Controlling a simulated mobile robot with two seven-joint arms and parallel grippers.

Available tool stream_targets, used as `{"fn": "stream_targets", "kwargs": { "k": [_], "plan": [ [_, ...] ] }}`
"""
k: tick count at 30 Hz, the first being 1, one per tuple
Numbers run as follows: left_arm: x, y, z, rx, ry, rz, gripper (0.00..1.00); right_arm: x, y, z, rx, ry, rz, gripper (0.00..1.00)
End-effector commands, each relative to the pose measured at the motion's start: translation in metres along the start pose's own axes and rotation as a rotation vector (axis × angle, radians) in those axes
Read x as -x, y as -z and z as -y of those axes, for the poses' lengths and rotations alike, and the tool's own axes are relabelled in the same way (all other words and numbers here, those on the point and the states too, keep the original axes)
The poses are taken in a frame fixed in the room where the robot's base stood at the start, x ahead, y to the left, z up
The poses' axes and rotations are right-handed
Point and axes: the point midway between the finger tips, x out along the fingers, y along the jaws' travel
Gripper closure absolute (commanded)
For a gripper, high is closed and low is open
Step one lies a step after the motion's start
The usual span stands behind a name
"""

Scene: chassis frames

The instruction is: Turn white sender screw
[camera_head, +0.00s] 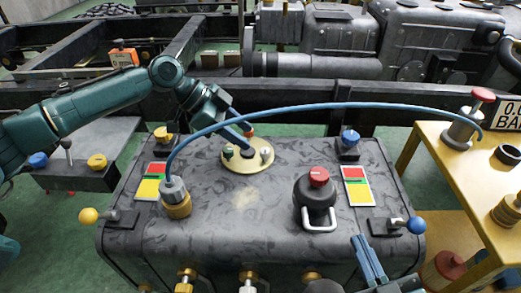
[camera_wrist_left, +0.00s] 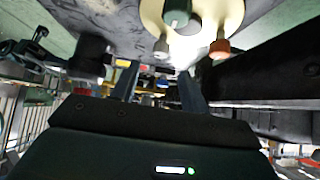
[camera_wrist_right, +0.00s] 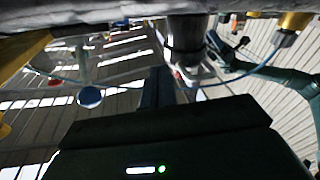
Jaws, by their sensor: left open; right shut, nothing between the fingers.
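The round cream sender plate (camera_head: 240,166) lies on top of the dark tank, with small screws and knobs on it. In the left wrist view the plate (camera_wrist_left: 205,12) shows a green knob (camera_wrist_left: 177,14), an orange screw (camera_wrist_left: 220,48) and a small pale screw (camera_wrist_left: 161,47), which may be the white one. My left gripper (camera_head: 238,123) is open, just above the back edge of the plate; its fingers (camera_wrist_left: 160,82) show nothing between them. My right gripper (camera_head: 368,258) is shut and empty at the tank's front right, away from the plate.
A blue hose (camera_head: 330,105) arches from a brass fitting (camera_head: 177,205) across to the yellow table (camera_head: 432,142) at right. A black cap with red top (camera_head: 318,180) stands right of the plate. Knobbed levers (camera_head: 415,225) sit at the tank's corners. A frame rail runs behind.

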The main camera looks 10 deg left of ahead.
Motion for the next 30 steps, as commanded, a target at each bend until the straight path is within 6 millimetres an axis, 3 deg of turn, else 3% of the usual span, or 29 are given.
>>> {"fn": "stream_targets", "kwargs": {
  "k": [3,11,22,30],
  "plan": [
    [-0.027,-0.001,-0.001,-0.001,-0.002,0.000,0.55,0.000,-0.003,0.004,0.005,0.007,-0.036,1.00],
    [-0.059,-0.001,0.000,0.000,0.000,0.000,0.55,-0.001,0.000,0.005,-0.011,0.010,-0.060,1.00],
    [-0.063,0.000,0.000,0.001,0.001,0.000,0.55,-0.002,0.001,0.004,-0.018,0.010,-0.062,1.00],
    [-0.063,0.000,0.000,0.001,0.001,0.000,0.76,-0.002,0.001,0.004,-0.017,0.010,-0.062,1.00]
  ]
}}
